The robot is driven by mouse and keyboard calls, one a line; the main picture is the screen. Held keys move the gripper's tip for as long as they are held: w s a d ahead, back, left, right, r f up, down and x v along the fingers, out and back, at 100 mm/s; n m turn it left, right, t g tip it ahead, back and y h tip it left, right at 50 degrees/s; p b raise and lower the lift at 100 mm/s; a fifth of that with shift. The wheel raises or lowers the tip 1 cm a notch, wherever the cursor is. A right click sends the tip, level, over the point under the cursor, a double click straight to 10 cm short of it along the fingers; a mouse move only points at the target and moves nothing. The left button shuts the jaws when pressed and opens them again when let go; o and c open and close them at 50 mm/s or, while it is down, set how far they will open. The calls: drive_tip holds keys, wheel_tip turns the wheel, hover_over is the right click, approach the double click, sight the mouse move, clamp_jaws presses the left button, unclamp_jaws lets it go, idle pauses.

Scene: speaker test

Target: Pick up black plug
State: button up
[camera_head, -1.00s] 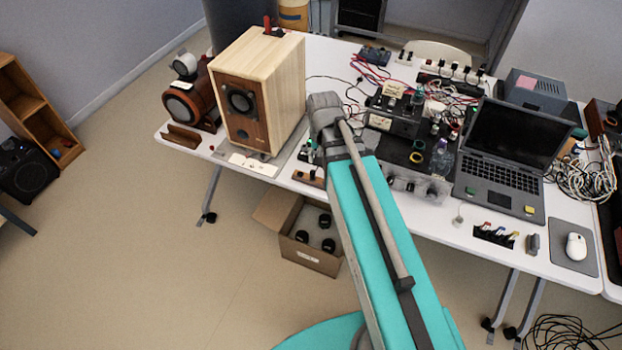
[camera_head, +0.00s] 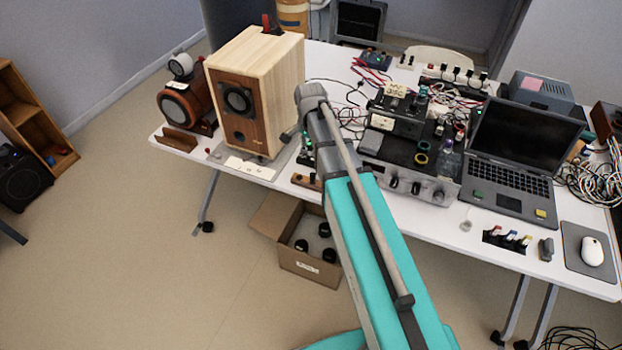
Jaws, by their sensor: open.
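Several small black plugs (camera_head: 455,73) stand in a white power strip (camera_head: 430,69) at the back right of the white table. I cannot tell which of them is the task's plug. My arm reaches up from the bottom of the picture to the table's front edge, beside the wooden speaker. My gripper is not visible; the arm's upper links hide whatever lies behind them.
The wooden speaker (camera_head: 257,90) stands left of my arm. An amplifier (camera_head: 405,180) with devices and loose cables on it, an open laptop (camera_head: 518,150) and a mouse (camera_head: 592,250) crowd the right. An open cardboard box (camera_head: 310,266) sits on the floor.

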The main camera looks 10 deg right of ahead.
sight(312, 173)
drive_tip(key=shift+f, duration=0.15)
wheel_tip(312, 173, down, 8)
drive_tip(key=b, duration=0.8)
drive_tip(key=shift+f+b, duration=0.15)
drive_tip(key=shift+b, duration=0.15)
drive_tip(key=shift+f, duration=0.1)
drive_tip(key=f+b, duration=0.3)
drive_tip(key=shift+s+d+f+b, duration=0.1)
drive_tip(key=shift+d+f+b, duration=0.2)
drive_tip(key=shift+d, duration=0.1)
drive_tip(key=shift+f+b, duration=0.7)
drive_tip(key=shift+b, duration=0.1)
clamp_jaws()
